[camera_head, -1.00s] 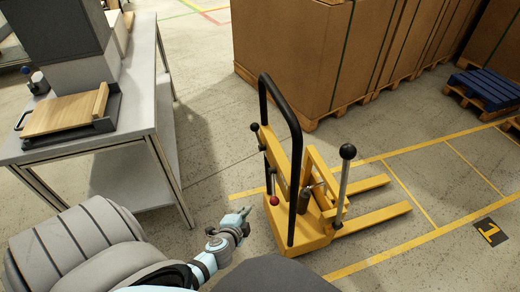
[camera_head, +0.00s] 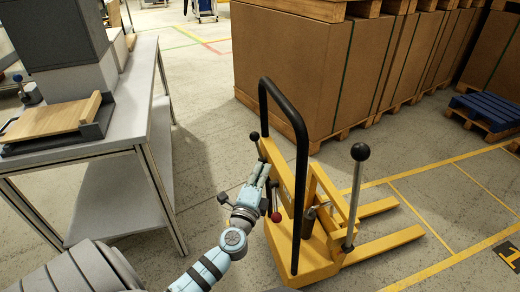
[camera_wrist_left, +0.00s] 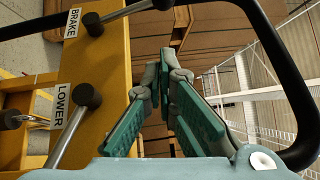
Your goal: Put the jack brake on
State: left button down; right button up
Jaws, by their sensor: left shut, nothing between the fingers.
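The yellow jack (camera_head: 300,245) stands on the floor in the head view, with a tall black loop handle (camera_head: 301,150). In the left wrist view its yellow column (camera_wrist_left: 103,65) bears a BRAKE label (camera_wrist_left: 72,23) and a LOWER label (camera_wrist_left: 60,107). A grey brake lever with dark ends (camera_wrist_left: 125,12) lies beside the BRAKE label. Another dark-ended lever (camera_wrist_left: 76,125) lies by the LOWER label. My left gripper (camera_head: 263,170) is shut and empty, beside the column near the handle. In the wrist view its fingers (camera_wrist_left: 163,65) are right of the column, apart from both levers. My right gripper is not in view.
A grey workbench (camera_head: 100,130) stands at the left. Large cardboard boxes (camera_head: 300,65) on pallets stand behind the jack. A black-knobbed upright lever (camera_head: 355,195) rises on the jack's right side. A red knob (camera_head: 276,216) is close below my gripper. Floor between bench and jack is free.

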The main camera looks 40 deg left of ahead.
pick_arm(q)
jog(key=w+a+r, duration=0.1)
jog(key=w+a, duration=0.4)
jog(key=w, duration=0.1)
jog(key=shift+w+a, duration=0.25)
jog(key=shift+a, duration=0.05)
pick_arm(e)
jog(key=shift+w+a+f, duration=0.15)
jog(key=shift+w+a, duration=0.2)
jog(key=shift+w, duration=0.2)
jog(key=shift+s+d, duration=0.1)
